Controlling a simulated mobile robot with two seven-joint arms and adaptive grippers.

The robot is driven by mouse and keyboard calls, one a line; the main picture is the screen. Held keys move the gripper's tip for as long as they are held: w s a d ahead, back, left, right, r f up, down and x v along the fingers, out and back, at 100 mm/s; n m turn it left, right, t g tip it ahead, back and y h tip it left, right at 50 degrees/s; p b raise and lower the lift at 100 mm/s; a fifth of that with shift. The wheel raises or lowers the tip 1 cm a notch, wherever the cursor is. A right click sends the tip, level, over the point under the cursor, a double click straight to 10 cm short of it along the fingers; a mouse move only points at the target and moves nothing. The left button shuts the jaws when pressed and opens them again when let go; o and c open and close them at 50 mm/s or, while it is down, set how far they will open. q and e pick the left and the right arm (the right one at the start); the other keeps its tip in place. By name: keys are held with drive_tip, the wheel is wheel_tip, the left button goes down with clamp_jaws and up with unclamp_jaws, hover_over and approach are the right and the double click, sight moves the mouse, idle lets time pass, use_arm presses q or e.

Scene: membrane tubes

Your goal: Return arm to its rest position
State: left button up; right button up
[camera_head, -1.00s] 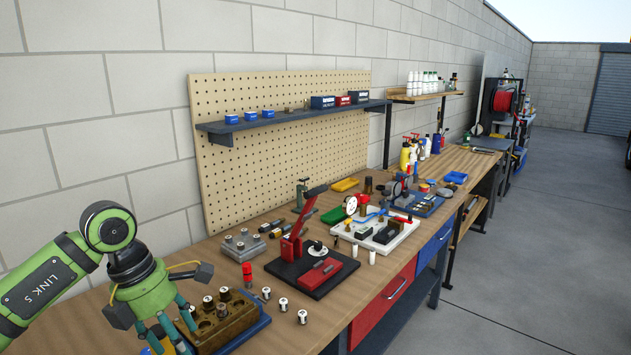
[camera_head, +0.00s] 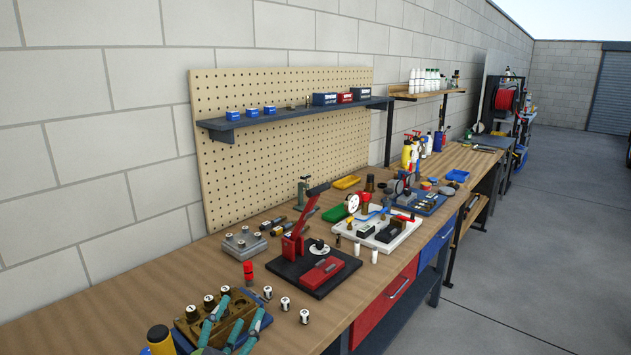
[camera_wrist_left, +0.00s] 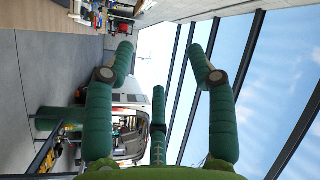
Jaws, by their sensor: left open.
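That view looks out sideways over the floor, the sky and roof beams. The left arm's links are out of the head view. My right gripper is in neither view.
A black-based press with a red lever (camera_head: 312,270) stands mid-bench. A grey fixture (camera_head: 239,245) and white tray (camera_head: 377,238) lie further back. The bench's left part is bare.

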use_arm(q)
drive_tip(key=s+a+f+n+g+y, duration=0.2)
drive_tip(key=s+a+f+n+g, duration=0.15)
drive_tip(key=f, duration=0.45)
drive_tip(key=s+a+f+n+g+y, duration=0.3)
drive_tip(key=s+f+n+g, duration=0.15)
drive_tip(key=f, duration=0.45)
drive_tip(key=s+f+n+g+h, duration=0.1)
drive_tip(key=s+f+g, duration=0.35)
drive_tip(key=s, duration=0.45)
drive_tip(key=s+f+n+g, duration=0.1)
drive_tip(key=s+f+g, duration=0.35)
drive_tip(key=s, duration=0.55)
wheel_tip(320, 180, down, 29)
drive_tip(key=s+b, duration=0.1)
drive_tip(key=b, duration=0.4)
drive_tip(key=s+a+f+g+b, duration=0.1)
drive_tip(key=s+f+b, duration=0.4)
drive_tip(key=s+f, duration=1.1)
wheel_tip(320, 180, down, 3)
drive_tip(key=shift+s+a+r+m+g, duration=0.1)
drive_tip(key=shift+s+a+m+g, duration=0.15)
drive_tip(key=shift+a, duration=0.6)
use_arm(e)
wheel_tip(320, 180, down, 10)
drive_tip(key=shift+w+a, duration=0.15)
